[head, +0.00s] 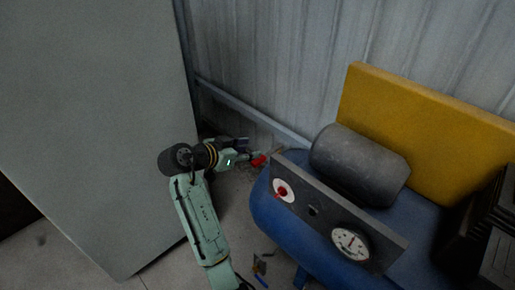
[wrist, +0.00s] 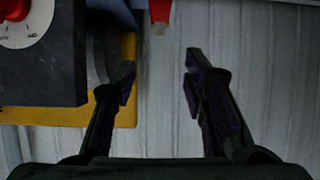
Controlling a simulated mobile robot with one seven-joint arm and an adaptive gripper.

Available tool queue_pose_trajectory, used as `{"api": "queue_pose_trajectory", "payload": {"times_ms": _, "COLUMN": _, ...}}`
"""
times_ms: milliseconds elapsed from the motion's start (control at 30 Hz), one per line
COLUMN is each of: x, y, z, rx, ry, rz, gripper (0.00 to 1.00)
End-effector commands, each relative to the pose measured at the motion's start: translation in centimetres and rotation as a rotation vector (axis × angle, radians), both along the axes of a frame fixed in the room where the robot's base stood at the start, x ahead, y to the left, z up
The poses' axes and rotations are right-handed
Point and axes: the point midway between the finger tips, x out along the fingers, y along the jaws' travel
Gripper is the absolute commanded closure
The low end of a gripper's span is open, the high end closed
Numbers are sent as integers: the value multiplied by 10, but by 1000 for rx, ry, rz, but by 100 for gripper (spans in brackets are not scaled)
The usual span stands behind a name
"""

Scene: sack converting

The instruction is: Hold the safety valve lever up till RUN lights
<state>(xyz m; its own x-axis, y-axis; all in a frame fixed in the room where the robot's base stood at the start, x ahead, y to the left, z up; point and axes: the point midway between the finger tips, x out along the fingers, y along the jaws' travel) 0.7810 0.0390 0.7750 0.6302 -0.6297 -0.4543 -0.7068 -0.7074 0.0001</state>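A small red lever (head: 259,160), which looks like the safety valve lever, sticks out near the left end of the blue compressor tank (head: 272,220). In the wrist view the red lever (wrist: 160,10) shows at the top edge, with a pale tip, beyond the fingers and cut off by the frame. My gripper (wrist: 160,72) is open and empty, with a clear gap between its fingertips. In the head view my gripper (head: 248,150) is close beside the lever; I cannot tell whether they touch. No light marked RUN can be made out.
A grey panel (head: 318,222) on the tank carries a red knob (head: 281,192) and a white gauge (head: 350,244). A grey motor (head: 360,165) and a yellow guard (head: 430,120) stand behind. A large grey cabinet (head: 95,120) is left of my arm, a corrugated wall (head: 260,60) behind.

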Motion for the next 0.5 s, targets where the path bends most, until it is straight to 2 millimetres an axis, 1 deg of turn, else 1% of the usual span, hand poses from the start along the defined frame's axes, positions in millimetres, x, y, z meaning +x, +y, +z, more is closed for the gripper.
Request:
{"api": "queue_pose_trajectory", "payload": {"times_ms": 33, "x": -6, "y": 8, "z": 5, "rx": 2, "ry": -2, "rz": 3, "gripper": 60}}
{"api": "queue_pose_trajectory", "payload": {"times_ms": 200, "x": -23, "y": 24, "z": 18, "rx": 0, "ry": -1, "rz": 2, "gripper": 60}}
{"api": "queue_pose_trajectory", "payload": {"times_ms": 333, "x": -30, "y": 30, "z": 22, "rx": 1, "ry": -1, "rz": 0, "gripper": 60}}
{"api": "queue_pose_trajectory", "payload": {"times_ms": 500, "x": -32, "y": 31, "z": 23, "rx": 1, "ry": 0, "rz": -1, "gripper": 60}}
